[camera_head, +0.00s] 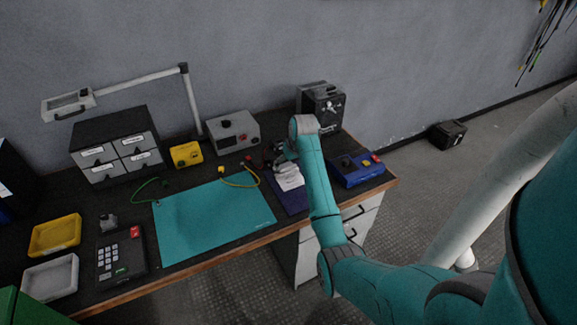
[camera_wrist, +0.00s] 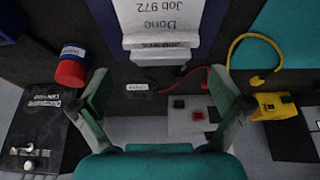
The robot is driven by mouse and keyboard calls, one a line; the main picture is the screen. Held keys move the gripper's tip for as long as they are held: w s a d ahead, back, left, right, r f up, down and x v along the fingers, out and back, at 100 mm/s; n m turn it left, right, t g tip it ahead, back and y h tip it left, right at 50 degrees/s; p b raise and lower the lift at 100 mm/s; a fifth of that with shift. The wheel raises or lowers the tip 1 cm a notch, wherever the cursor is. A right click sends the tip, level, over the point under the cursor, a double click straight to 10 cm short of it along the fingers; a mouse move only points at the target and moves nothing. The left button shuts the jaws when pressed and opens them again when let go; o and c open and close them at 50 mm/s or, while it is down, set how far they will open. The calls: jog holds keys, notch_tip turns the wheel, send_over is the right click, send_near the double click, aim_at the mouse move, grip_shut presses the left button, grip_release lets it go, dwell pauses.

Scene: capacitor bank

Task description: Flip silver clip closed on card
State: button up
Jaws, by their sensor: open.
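A white card (camera_wrist: 165,14) reading "Done JOB 972" upside down lies on a dark blue board, at the top of the wrist view. The card also shows in the head view (camera_head: 290,182) on the dark blue board (camera_head: 292,203). A silver-grey clip (camera_wrist: 160,56) sits at the card's near edge in the wrist view; its exact angle is hard to tell. My gripper (camera_wrist: 159,76) is open, its fingers wide apart on either side of the clip, with nothing seen between them. In the head view my gripper (camera_head: 283,158) is small and dark above the board's far end.
A grey box (camera_head: 233,132), a black unit (camera_head: 321,105) and a blue box (camera_head: 357,168) stand around the board. A red-capped cylinder (camera_wrist: 72,68) and a red cable (camera_wrist: 190,75) lie near my fingers. The teal mat (camera_head: 212,220) is mostly clear.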

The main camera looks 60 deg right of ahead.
aim_at(288, 166)
jog(key=shift+x, duration=1.65)
